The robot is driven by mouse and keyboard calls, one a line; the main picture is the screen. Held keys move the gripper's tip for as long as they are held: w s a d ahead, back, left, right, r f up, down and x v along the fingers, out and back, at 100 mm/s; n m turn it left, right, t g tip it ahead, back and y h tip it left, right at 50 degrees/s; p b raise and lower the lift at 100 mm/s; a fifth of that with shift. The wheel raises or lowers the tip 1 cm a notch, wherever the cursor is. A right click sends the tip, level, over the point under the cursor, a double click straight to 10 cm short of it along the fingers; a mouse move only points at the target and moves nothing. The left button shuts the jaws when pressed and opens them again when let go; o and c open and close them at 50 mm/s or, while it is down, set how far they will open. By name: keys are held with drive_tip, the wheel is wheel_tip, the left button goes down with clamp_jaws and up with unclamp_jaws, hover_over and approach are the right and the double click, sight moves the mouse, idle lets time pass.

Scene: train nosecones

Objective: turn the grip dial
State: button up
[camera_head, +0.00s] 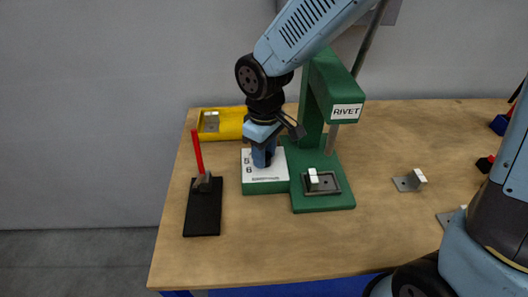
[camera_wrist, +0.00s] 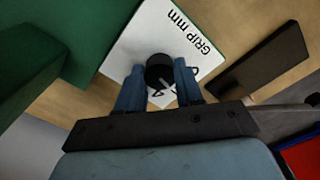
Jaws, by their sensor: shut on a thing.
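The grip dial is a black round knob (camera_wrist: 159,72) on a white plate marked "GRIP mm" (camera_wrist: 150,30) in the wrist view. My gripper (camera_wrist: 159,80) is shut on the dial, with one blue finger on each side of it. In the head view the white plate (camera_head: 278,178) sits on a green block beside the rivet press, and my gripper (camera_head: 263,160) points down onto it. The dial is hidden behind my fingers there. The numbers 5 and 6 show at the plate's left edge. My fingers partly cover the other markings.
The green press labelled "RIVET" (camera_head: 320,90) stands right beside the plate, with a small bracket (camera_head: 313,178) in its fixture. A black base with a red lever (camera_head: 197,150) stands to the left. A yellow tray (camera_head: 230,123) lies behind. Loose brackets (camera_head: 409,181) lie at right.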

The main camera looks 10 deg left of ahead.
idle(0.3)
drive_tip(key=o, duration=1)
drive_tip(key=shift+o, duration=0.2)
wheel_tip(320, 180, up, 14)
drive_tip(key=shift+f, duration=0.15)
